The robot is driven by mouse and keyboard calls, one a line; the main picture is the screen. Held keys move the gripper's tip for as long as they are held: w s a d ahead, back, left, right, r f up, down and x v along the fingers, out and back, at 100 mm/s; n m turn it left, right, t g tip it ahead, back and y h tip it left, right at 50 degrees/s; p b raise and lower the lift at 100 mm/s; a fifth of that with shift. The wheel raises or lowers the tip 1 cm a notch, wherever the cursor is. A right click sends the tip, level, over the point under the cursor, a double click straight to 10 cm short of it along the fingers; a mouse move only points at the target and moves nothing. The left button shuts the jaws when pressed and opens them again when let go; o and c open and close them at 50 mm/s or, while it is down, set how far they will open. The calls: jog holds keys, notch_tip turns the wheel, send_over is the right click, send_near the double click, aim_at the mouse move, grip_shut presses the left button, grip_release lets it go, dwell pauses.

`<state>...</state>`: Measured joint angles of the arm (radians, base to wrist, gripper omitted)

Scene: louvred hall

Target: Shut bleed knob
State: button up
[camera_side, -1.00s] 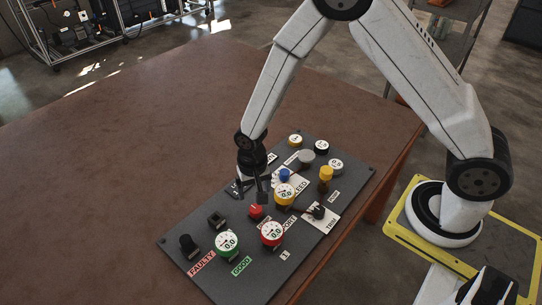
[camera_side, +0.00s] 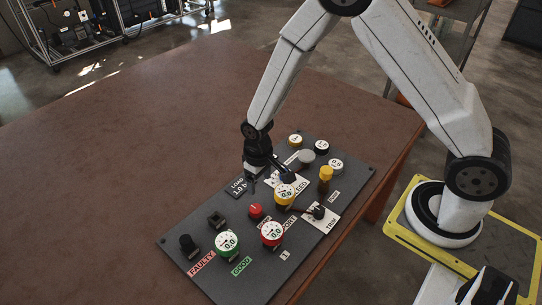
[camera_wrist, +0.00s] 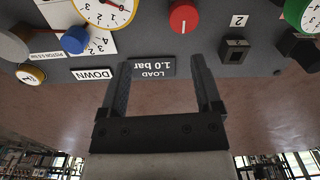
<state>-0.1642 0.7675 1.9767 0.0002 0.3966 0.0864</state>
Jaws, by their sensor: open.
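A dark panel (camera_side: 265,275) lies on the table and carries several knobs and gauges. No label that I can read says bleed, so I cannot tell which knob that is. A red knob (camera_side: 255,211) with a white mark also shows at the top of the wrist view (camera_wrist: 183,16), ahead of the right finger. A blue knob (camera_wrist: 75,40) sits to the left of the fingers there; in the side view my gripper hides it. My gripper (camera_side: 269,183) is open and empty above the panel. In the wrist view, its fingers (camera_wrist: 161,64) straddle the LOAD 1.0 bar label (camera_wrist: 154,69).
A yellow-banded gauge (camera_side: 284,194), a red-banded gauge (camera_side: 271,233) and a green-banded gauge (camera_side: 227,243) stand up from the panel. A yellow knob (camera_side: 325,176) and black knobs (camera_side: 188,243) also stick up. The brown table (camera_side: 130,150) is clear to the left.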

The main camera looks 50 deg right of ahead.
jog(key=d+n, duration=0.4)
jog(key=n, duration=0.4)
jog(key=w+d+n, duration=0.1)
jog(key=d+n, duration=0.3)
jog(key=n, duration=0.5)
jog(key=d+n, duration=0.4)
jog(key=n, duration=0.5)
jog(key=shift+w+d+r, duration=0.15)
jog(key=shift+d+r, duration=0.1)
jog(key=shift+r, duration=0.15)
jog(key=shift+f, duration=0.1)
jog(key=shift+f, duration=4.05)
jog(key=shift+f, duration=0.1)
jog(key=shift+f, duration=0.75)
